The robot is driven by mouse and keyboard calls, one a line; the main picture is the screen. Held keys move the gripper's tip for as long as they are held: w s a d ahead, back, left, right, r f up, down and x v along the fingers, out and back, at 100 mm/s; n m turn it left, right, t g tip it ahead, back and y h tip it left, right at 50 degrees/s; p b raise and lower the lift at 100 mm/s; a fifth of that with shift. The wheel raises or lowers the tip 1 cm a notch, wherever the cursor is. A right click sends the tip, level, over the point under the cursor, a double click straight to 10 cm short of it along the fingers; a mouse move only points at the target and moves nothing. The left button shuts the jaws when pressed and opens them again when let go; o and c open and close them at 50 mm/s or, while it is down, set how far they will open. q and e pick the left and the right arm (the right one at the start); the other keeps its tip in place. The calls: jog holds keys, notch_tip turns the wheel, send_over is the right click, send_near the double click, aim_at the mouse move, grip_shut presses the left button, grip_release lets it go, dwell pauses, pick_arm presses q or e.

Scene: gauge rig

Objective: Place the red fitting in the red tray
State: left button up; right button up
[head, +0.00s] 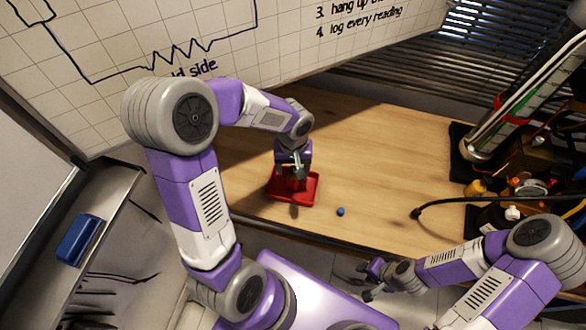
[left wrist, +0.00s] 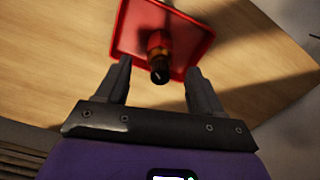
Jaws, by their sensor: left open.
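The red tray (head: 306,198) lies on the wooden table near its front edge, and it also shows in the left wrist view (left wrist: 191,32). The red fitting (left wrist: 158,41), with a dark end towards the camera, is over the tray floor inside the rim and appears to stand in it. In the head view it is mostly hidden under my left gripper (head: 292,175).
A small blue ball-like piece (head: 340,211) lies right of the tray. A black cable (head: 445,203) and dark equipment (head: 525,185) take up the table's right side. A blue box (head: 77,240) sits on a shelf at left. The table's middle is clear.

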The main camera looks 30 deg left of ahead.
pick_arm(q)
notch_tip(320, 180, up, 10)
jog(key=p, duration=0.1)
jog(key=shift+f+p, duration=0.25)
jog(key=shift+p, duration=0.15)
pick_arm(e)
notch_tip(320, 180, up, 2)
jog(key=shift+r, duration=0.1)
